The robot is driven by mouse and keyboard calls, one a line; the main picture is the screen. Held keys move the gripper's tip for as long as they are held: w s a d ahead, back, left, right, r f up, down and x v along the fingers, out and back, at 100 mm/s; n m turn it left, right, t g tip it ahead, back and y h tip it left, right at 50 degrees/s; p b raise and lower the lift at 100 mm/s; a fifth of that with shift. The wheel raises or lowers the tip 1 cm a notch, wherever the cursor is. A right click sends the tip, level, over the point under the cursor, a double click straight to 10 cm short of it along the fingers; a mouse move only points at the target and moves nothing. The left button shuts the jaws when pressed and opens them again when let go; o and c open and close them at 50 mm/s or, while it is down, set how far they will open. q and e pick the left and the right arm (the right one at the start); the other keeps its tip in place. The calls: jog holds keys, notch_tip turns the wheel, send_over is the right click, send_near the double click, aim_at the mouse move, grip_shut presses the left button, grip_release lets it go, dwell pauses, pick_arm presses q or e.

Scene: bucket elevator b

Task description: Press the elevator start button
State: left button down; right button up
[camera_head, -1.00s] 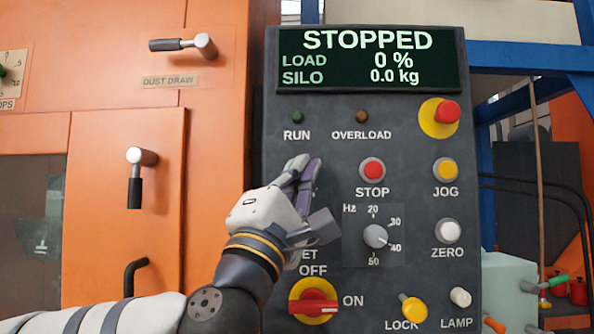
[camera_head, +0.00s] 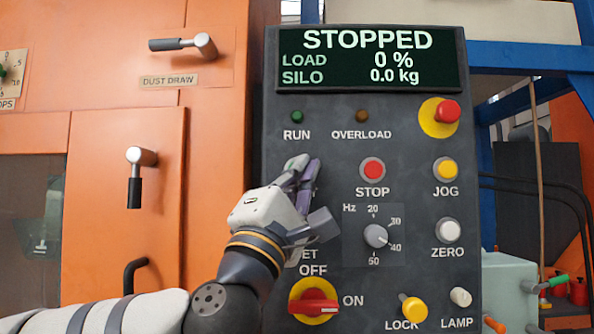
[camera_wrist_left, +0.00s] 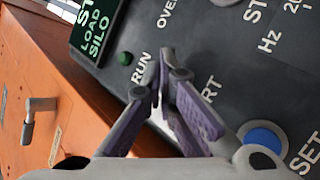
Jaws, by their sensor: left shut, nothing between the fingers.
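My left gripper (camera_head: 304,166) is shut and empty, its fingertips at the dark control panel (camera_head: 335,150), below the RUN lamp and left of the red STOP button (camera_head: 372,170). In the left wrist view the closed fingertips (camera_wrist_left: 168,72) cover the spot beside a label of which only "RT" shows. The start button itself is hidden behind the fingers, and I cannot tell whether they touch it. The display (camera_head: 368,60) reads STOPPED, load 0 % and silo 0.0 kg. The green RUN lamp (camera_head: 297,117) looks dark. My right gripper is not in view.
A blue button (camera_wrist_left: 262,137) by a partly covered "SET" label is close to the fingers. The Hz dial (camera_head: 375,236), the red OFF/ON switch (camera_head: 314,301) and a red mushroom button (camera_head: 447,111) are on the panel. An orange cabinet (camera_head: 225,120) with handles stands left.

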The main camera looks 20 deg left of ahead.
pick_arm(q)
jog(key=shift+w+a, duration=0.1)
jog(key=shift+w, duration=0.25)
dwell(0.5)
dwell(0.3)
jog(key=shift+s+d, duration=0.2)
jog(key=shift+s, duration=0.55)
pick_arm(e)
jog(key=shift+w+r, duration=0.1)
pick_arm(q)
jog(key=s, duration=0.2)
jog(key=s+d+p, duration=0.1)
jog(key=s, duration=0.1)
jog(key=shift+s+d, duration=0.2)
jog(key=shift+s, duration=0.2)
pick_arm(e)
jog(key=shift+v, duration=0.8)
pick_arm(q)
jog(key=shift+d+f, duration=0.1)
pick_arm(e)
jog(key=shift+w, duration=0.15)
